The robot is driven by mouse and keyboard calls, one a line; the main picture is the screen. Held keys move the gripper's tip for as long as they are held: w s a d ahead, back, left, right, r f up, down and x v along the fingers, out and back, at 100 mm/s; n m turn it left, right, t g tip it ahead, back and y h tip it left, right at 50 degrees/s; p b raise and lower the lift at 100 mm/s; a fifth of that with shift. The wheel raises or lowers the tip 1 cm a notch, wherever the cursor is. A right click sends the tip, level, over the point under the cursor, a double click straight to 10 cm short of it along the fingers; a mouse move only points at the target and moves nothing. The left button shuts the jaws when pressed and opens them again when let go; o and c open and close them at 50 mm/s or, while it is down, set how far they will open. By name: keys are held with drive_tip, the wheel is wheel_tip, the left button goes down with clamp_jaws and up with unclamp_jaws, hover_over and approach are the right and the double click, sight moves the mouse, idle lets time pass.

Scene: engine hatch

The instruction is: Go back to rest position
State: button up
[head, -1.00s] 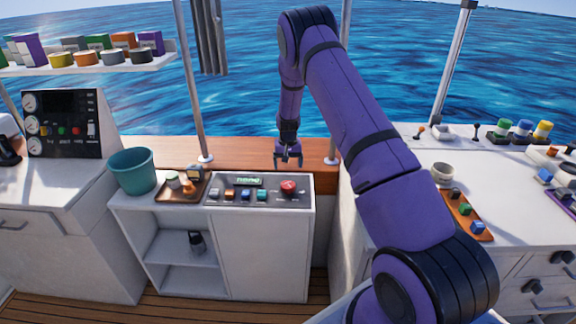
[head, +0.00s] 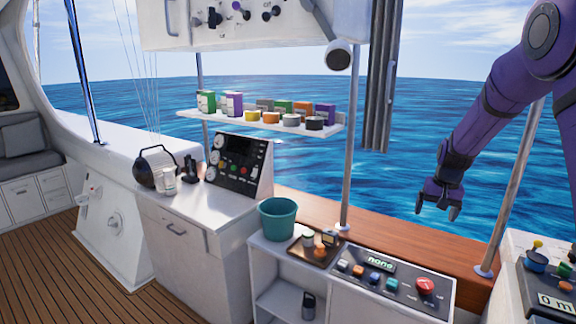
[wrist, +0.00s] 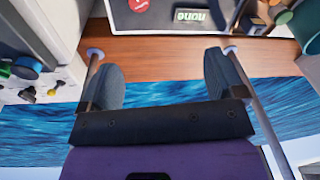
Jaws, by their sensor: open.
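My gripper (head: 438,209) hangs at the right of the head view, at the end of my purple arm, over the wooden ledge by the water. In the wrist view my gripper (wrist: 165,82) shows two grey fingers wide apart with nothing between them. The control panel (head: 388,281), with a red button and a small green display, lies below and left of it in the head view. The panel is upside down at the top of the wrist view (wrist: 168,17). The gripper is apart from the panel and touches nothing that I can see.
A teal bucket (head: 277,219) and a brown tray (head: 304,250) stand left of the panel. A shelf (head: 262,123) with boxes and tins hangs behind. Metal posts (head: 347,180) rise from the wooden ledge (head: 380,236). Wooden floor (head: 60,270) is clear at left.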

drive_tip(key=s+a+r+n+t, duration=0.1)
drive_tip(key=s+a+r, duration=0.3)
drive_tip(key=s+r, duration=0.45)
drive_tip(key=s+a+r+n+t, duration=0.1)
drive_tip(key=s+a+r, duration=0.3)
drive_tip(key=s+r, duration=0.45)
drive_tip(key=s+a+r+n, duration=0.1)
drive_tip(key=s+a, duration=0.1)
drive_tip(key=s, duration=0.9)
drive_tip(key=s+a+r+n+t, duration=0.1)
drive_tip(key=s+r, duration=0.1)
drive_tip(key=s, duration=0.9)
drive_tip(key=shift+s+a+t, duration=0.2)
drive_tip(key=shift+a+t, duration=0.1)
drive_tip(key=shift+a, duration=0.05)
